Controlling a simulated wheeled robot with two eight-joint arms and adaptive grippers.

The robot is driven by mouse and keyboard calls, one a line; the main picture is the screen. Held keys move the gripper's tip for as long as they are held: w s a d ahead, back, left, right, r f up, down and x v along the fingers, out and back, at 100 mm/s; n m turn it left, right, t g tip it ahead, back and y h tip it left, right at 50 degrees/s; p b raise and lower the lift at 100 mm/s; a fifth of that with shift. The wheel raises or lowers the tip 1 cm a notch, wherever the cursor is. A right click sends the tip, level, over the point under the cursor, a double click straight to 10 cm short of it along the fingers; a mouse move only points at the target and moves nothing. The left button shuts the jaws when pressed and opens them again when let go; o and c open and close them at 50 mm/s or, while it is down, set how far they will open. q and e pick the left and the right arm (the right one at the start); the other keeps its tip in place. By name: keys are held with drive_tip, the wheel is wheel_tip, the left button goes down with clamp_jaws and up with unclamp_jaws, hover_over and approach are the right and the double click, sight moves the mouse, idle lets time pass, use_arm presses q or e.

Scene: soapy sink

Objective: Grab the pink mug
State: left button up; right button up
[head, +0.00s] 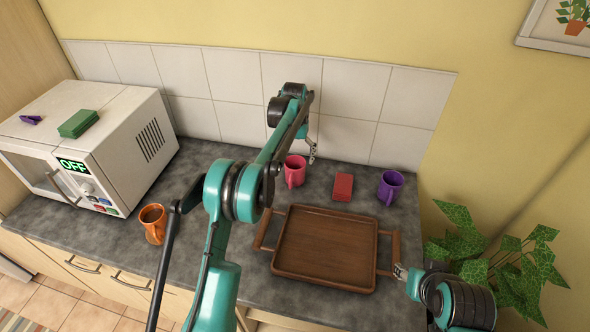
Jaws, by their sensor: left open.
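The pink mug (295,170) stands upright on the grey counter near the tiled wall, with its handle toward the front. My left arm reaches across the counter, and its open gripper (312,153) is just right of the mug's rim. I cannot tell whether a finger touches the mug; nothing shows between the fingers. My left forearm passes close to the mug's left side. My right gripper (398,272) is at the tray's right front side, small and partly hidden by its own arm, so its jaw state is unclear.
A brown wooden tray (325,279) lies in front of the mug. A red block (343,187) and a purple mug (390,187) stand to its right. An orange mug (153,223) and a white microwave (125,150) with a green block (78,123) are left. A plant (515,260) is at right.

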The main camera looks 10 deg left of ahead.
sight(295, 172)
use_arm(q)
drive_tip(key=shift+w+f, duration=0.15)
drive_tip(key=shift+f, duration=0.25)
wheel_tip(295, 172, down, 7)
drive_tip(key=shift+b, duration=0.9)
drive_tip(key=shift+f, duration=0.4)
drive_tip(key=shift+r, duration=0.1)
drive_tip(key=c, duration=1.6)
